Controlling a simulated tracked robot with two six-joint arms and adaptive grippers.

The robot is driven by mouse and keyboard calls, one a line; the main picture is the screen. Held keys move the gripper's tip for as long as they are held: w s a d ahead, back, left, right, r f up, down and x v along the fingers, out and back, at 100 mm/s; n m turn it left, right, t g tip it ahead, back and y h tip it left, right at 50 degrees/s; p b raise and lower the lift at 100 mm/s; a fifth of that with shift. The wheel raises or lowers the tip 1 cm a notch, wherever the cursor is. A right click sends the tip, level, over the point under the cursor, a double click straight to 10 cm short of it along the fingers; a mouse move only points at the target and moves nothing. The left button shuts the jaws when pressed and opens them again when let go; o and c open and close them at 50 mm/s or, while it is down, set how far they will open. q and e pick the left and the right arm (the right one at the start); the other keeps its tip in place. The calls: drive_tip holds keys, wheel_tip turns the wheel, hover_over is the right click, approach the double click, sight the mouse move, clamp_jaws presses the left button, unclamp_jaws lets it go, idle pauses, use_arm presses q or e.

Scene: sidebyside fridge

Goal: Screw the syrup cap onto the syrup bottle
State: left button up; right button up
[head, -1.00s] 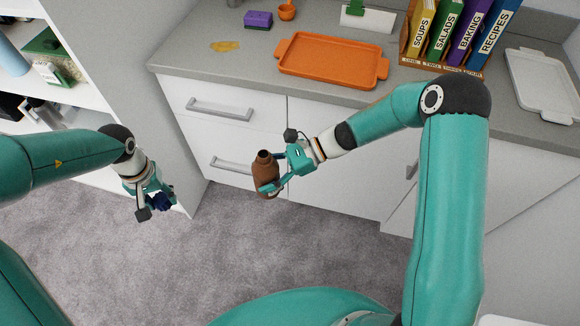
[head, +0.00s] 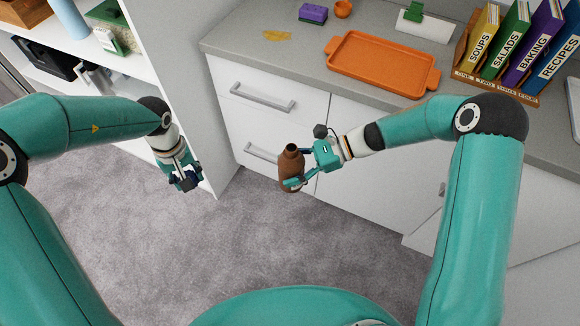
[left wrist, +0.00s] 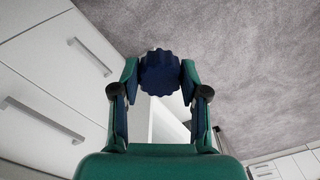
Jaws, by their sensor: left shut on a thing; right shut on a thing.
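The brown syrup bottle (head: 290,168) is upright in the head view, its open neck at the top with no cap on it. My right gripper (head: 296,181) is shut on the bottle's body and holds it in the air before the white drawers. My left gripper (head: 187,183) hangs to the left of the bottle, well apart from it. In the left wrist view the dark blue, ridged syrup cap (left wrist: 160,73) sits between the left fingertips, and the left gripper is shut on it. In the head view the cap is mostly hidden by the fingers.
The grey counter (head: 290,60) carries an orange tray (head: 383,65), a purple sponge (head: 313,13) and a rack of binders (head: 497,85). White drawers (head: 262,95) stand behind the bottle. An open shelf (head: 140,75) is at the left. The space between the grippers is free.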

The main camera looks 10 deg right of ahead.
use_arm(q)
drive_tip(key=w+d+r+n, duration=0.2)
drive_tip(key=d+r+n, duration=0.2)
drive_tip(key=r, duration=0.1)
wheel_tip(320, 180, up, 12)
hover_over(292, 148)
drive_tip(key=shift+w+a+f, duration=0.2)
drive_tip(key=shift+w+a, duration=0.05)
drive_tip(key=shift+a, duration=0.1)
drive_tip(key=shift+s+d+r, duration=0.15)
drive_tip(key=shift+s+d, duration=0.1)
drive_tip(key=shift+d, duration=0.15)
drive_tip(key=shift+f, duration=2.05)
